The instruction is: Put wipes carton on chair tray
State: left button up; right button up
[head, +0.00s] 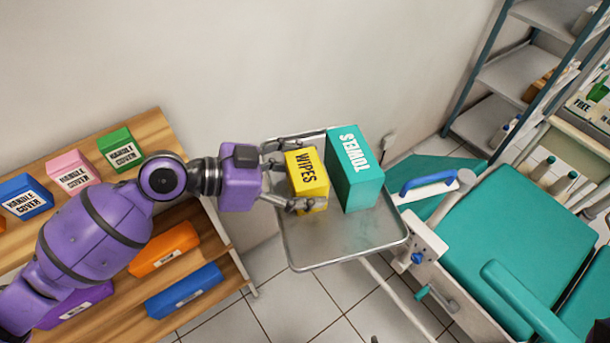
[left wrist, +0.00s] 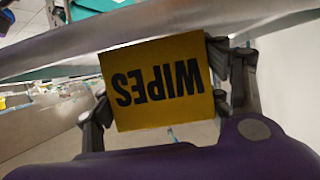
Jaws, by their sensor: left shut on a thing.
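The yellow wipes carton (head: 309,183) is between the fingers of my left gripper (head: 307,174), over the left part of the metal chair tray (head: 345,238). My left gripper is shut on it, with one finger on each side. In the left wrist view the carton (left wrist: 160,84) shows its lettering upside down between the fingers (left wrist: 160,95), with the tray rim (left wrist: 190,30) crossing behind it. I cannot tell whether the carton's underside touches the tray. My right gripper is not in view.
A teal towels box (head: 357,172) stands on the tray just right of the carton. The tray's front part is clear. The teal dental chair (head: 520,240) is at right. A wooden shelf (head: 150,128) with several handle cover boxes is at left. The wall is behind.

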aim_at(290, 180)
pick_arm(q)
jog(key=o, duration=1.2)
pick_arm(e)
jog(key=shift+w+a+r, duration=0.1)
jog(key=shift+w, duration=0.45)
pick_arm(q)
jog(key=shift+r, duration=0.3)
jog(key=v, duration=0.4)
jog(key=b+v, duration=0.1)
jog(key=v, duration=0.1)
jog(key=shift+a+f, duration=0.2)
jog(key=shift+f, duration=0.15)
jog(key=shift+r+b+v, duration=0.15)
jog(key=shift+v, duration=1.3)
jog(key=shift+r+b+v, duration=0.1)
jog(key=shift+b+v, duration=0.05)
jog(key=shift+v, duration=1.3)
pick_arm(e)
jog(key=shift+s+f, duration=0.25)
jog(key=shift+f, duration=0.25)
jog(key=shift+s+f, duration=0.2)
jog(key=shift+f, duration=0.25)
pick_arm(q)
jog(key=shift+d, duration=0.15)
